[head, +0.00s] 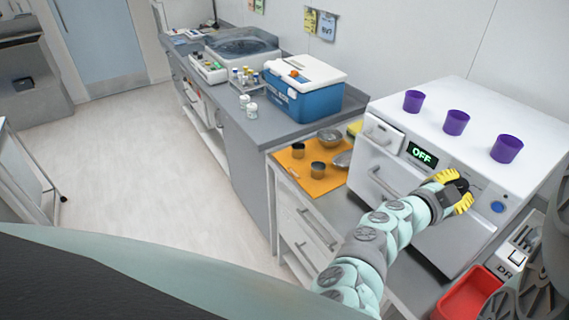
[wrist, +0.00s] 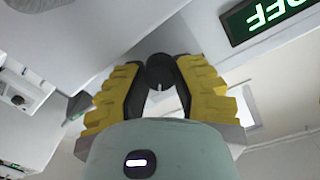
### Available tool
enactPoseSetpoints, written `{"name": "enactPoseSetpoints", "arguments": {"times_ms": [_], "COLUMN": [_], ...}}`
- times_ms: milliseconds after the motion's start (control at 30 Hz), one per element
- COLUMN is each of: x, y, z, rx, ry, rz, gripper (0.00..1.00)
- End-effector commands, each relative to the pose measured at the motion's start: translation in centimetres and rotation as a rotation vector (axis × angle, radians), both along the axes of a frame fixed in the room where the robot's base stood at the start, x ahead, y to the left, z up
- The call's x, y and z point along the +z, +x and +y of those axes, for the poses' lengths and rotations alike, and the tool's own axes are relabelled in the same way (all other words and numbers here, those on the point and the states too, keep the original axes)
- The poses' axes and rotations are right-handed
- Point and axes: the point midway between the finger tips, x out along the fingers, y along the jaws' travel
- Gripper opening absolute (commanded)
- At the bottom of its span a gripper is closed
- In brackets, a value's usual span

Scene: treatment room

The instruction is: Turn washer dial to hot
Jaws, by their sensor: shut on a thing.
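The washer (head: 465,131) is a white box-shaped machine on the counter at the right of the head view. Its green display (head: 421,154) reads OFF, and the display also shows upside down in the wrist view (wrist: 268,18). My gripper (head: 462,186) is at the washer's front panel, right of the display. In the wrist view its yellow fingers (wrist: 160,85) are closed around the black round dial (wrist: 160,70), which has a small white mark. In the head view my gripper largely hides the dial.
Purple cups (head: 456,122) stand on top of the washer. A blue button (head: 497,206) is right of my gripper, and a door handle (head: 384,182) is left of it. A red bin (head: 467,296) is below. An orange mat (head: 311,176) with small cups lies to the left.

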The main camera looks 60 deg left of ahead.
Motion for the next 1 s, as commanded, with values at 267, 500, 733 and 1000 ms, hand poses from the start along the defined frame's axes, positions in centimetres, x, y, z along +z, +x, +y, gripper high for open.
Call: {"name": "enactPoseSetpoints", "arguments": {"times_ms": [267,500,733,1000], "x": [0.0,0.0,-0.04,0.18], "y": [0.03,0.01,-0.02,-0.04], "z": [0.03,0.02,0.0,0.09], "rx": [0.001,0.0,0.0,0.001], "ry": [0.0,0.0,0.0,-0.059], "rz": [0.0,0.0,0.001,0.005], "gripper": [0.29,0.54,0.62,0.62]}}
